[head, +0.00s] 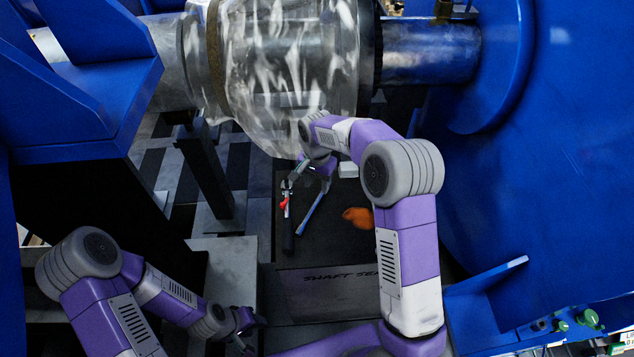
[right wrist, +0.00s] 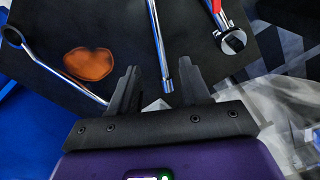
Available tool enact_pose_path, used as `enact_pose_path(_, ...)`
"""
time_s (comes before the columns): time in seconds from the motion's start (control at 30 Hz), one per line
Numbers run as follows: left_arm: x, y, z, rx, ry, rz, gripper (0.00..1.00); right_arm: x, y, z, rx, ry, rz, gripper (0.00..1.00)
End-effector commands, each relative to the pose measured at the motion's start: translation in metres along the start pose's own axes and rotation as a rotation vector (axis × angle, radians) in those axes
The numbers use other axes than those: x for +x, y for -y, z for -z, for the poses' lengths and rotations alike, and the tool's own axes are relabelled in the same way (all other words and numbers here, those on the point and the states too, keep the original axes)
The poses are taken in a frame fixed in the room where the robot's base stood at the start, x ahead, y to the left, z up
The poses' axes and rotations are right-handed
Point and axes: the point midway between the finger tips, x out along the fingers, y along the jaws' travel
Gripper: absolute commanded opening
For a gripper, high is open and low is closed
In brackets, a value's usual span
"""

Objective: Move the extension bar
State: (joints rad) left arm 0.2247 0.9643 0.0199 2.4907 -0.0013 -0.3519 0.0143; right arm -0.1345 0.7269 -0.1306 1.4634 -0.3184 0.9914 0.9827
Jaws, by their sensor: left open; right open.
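The extension bar (right wrist: 157,40) is a slim chrome rod lying on a dark mat, its squared end pointing towards my right gripper (right wrist: 160,68). In the right wrist view that end lies between the two open fingers, with clear gaps on both sides; I cannot tell how high the fingers are above it. In the head view the bar (head: 310,214) lies aslant just below my right gripper (head: 318,168), which partly covers its upper end. My left gripper (head: 248,322) is open and empty at the bottom, away from the bar.
A red-handled adjustable wrench (right wrist: 232,40) and an orange rag-like patch (right wrist: 90,63) flank the bar. A plastic-wrapped shaft (head: 290,55) hangs close above my right wrist. Blue housings stand on both sides.

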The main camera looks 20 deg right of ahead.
Motion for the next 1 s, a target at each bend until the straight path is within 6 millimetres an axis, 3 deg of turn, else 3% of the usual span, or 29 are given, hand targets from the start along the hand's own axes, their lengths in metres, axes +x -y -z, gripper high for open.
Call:
enact_pose_path(0.17,0.004,0.002,0.0,0.0,0.0,0.0,0.43,0.012,-0.001,0.0,0.001,0.003,-0.001,0.47)
enact_pose_path(0.6,0.024,0.009,0.001,0.0,0.0,0.0,0.43,0.071,-0.001,0.0,0.002,0.003,-0.001,0.47)
enact_pose_path(1.0,0.025,0.009,0.001,0.0,0.0,0.0,0.43,0.076,0.0,0.0,0.001,0.002,0.001,0.47)
